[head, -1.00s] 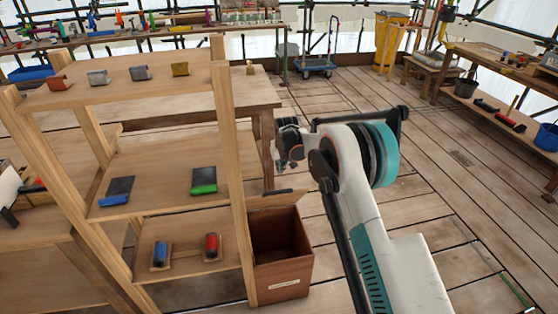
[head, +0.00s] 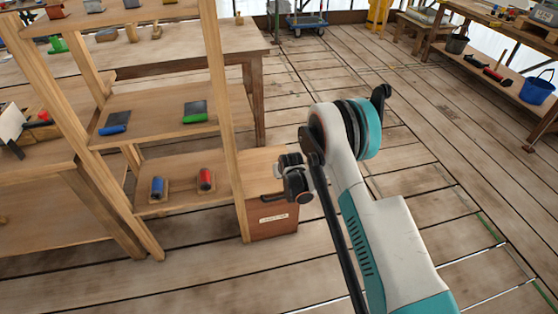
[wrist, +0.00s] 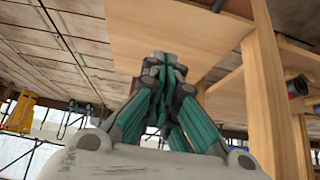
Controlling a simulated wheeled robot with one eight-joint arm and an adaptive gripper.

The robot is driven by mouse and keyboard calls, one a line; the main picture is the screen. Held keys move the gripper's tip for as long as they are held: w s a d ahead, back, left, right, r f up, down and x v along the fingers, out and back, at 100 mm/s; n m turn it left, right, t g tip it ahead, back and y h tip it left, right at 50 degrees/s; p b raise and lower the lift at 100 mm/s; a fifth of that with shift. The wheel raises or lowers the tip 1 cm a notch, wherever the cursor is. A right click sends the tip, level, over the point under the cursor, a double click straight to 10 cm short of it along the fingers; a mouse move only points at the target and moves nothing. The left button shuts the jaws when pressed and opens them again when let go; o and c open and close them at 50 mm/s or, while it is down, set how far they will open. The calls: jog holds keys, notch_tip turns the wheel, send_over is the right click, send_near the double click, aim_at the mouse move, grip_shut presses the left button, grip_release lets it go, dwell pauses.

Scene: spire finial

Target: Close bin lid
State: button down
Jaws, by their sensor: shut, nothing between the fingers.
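The bin (head: 272,222) is a reddish-brown wooden box with a pale label, on the floor at the right foot of the shelf unit. Its light wood lid (head: 258,172) lies across the top and looks down, with no interior showing. My gripper (head: 284,172) is at the lid's right side, partly covering it. In the wrist view my gripper (wrist: 165,62) is shut and empty, its fingertips in front of a light wood panel (wrist: 150,25) that looks like the lid. I cannot tell whether they touch it.
The wooden shelf unit (head: 222,110) stands close on the left. It holds a red roller (head: 205,179), a blue roller (head: 157,187) and a green-edged tool (head: 195,112). A workbench (head: 165,50) is behind it. The plank floor (head: 440,150) to the right is open.

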jog(key=shift+s+d+f, duration=0.1)
jog(key=shift+s+f, duration=0.25)
jog(key=shift+f, duration=0.55)
jog(key=shift+s+d+f, duration=0.1)
jog(key=shift+s+f, duration=0.2)
jog(key=shift+f, duration=0.55)
jog(key=shift+s+d+f, duration=0.1)
jog(key=shift+s+f, duration=0.25)
jog(key=shift+f, duration=0.55)
jog(key=v, duration=1.2)
